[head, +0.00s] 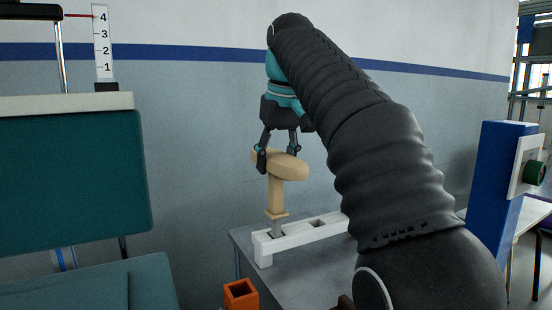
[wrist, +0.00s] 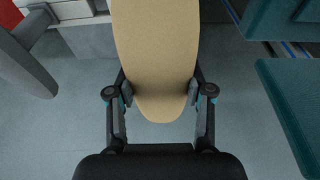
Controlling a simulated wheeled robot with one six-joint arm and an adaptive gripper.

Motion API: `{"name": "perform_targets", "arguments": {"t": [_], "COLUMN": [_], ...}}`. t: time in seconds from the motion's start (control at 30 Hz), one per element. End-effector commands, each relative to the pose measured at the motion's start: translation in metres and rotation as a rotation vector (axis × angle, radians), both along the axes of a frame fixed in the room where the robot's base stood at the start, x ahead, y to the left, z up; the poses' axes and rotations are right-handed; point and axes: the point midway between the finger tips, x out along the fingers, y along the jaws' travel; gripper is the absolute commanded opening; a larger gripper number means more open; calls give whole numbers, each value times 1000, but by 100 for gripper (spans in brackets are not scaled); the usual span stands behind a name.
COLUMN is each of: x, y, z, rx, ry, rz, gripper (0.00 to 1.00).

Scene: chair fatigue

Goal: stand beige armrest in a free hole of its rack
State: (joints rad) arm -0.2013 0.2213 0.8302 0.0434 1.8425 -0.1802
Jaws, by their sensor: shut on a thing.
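The beige armrest (head: 276,193) is upright in the head view, with its long pad on top, a post and a collar below. My gripper (head: 278,153) is above it and shut on the pad, one finger on each side. In the wrist view the pad (wrist: 156,50) runs between the two fingers of my gripper (wrist: 160,92). The white rack (head: 300,239) lies below. The armrest's grey lower stem (head: 277,228) meets the rack's left hole, with the collar above the rack top. I cannot tell how deep the stem is.
Another hole (head: 318,222) in the rack is empty. The rack stands on a grey table (head: 300,280). A teal chair (head: 75,170) is at left, an orange open box (head: 240,293) at the bottom, and a blue post (head: 495,190) at right.

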Motion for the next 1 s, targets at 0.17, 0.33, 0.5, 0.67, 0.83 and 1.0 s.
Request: {"name": "perform_targets", "arguments": {"t": [0.17, 0.33, 0.5, 0.67, 0.83, 1.0], "x": [0, 0, 0, 0, 0, 0], "y": [0, 0, 0, 0, 0, 0], "z": [-4, -8, -11, -14, -18, -22], "rx": [0, 0, 1, 1, 1, 1], "ry": [-1, -1, -2, -2, -2, -2], "rz": [0, 0, 0, 0, 0, 0], "gripper": [21, 21, 21, 21, 21, 21]}}
